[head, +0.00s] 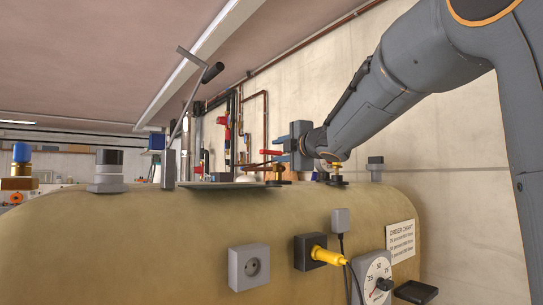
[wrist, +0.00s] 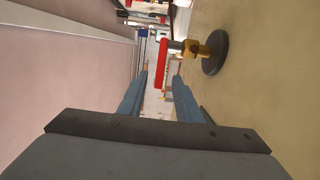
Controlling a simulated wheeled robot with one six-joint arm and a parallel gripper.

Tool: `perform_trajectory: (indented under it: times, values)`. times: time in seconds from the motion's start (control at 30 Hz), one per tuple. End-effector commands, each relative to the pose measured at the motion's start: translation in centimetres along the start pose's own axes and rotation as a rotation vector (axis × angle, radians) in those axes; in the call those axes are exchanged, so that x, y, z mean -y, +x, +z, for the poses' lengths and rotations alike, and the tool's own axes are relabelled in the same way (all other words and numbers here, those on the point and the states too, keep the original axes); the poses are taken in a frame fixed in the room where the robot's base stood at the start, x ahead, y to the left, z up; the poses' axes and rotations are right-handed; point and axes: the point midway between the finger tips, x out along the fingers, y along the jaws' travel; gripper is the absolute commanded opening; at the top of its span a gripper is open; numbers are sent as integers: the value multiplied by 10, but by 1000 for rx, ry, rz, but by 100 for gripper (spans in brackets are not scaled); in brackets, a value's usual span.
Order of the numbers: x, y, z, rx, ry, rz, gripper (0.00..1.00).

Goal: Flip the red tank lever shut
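The red lever (wrist: 163,65) shows in the wrist view as a straight bar beside a brass valve (wrist: 205,49) on a dark round base (wrist: 216,52). In the head view the red lever (head: 270,152) is small, near my gripper (head: 274,160) above the top of the tank. In the wrist view my gripper (wrist: 161,80) has its two blue fingers apart. The near end of the lever shows in the gap between them. I cannot tell whether the lever is within the fingers' reach or touching them.
The tan tank (head: 190,230) fills the foreground. On it are a bent crank handle (head: 192,95), a grey cap fitting (head: 109,170), another brass fitting (head: 336,170), a socket (head: 248,267) and a yellow plug (head: 327,255). Pipes run along the wall behind.

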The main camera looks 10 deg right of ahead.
Motion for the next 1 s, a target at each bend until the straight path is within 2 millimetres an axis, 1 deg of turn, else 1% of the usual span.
perform_trajectory:
  times: [0.3,0.5,0.63,0.9,0.97,1.0]
  values:
    - [0,45,0,-1,0,-2,31]
    - [0,66,0,1,2,-1,31]
    - [0,72,0,1,2,-2,31]
    - [0,73,1,2,2,-1,31]
    - [0,73,1,2,2,-1,21]
    - [0,73,1,2,2,-1,14]
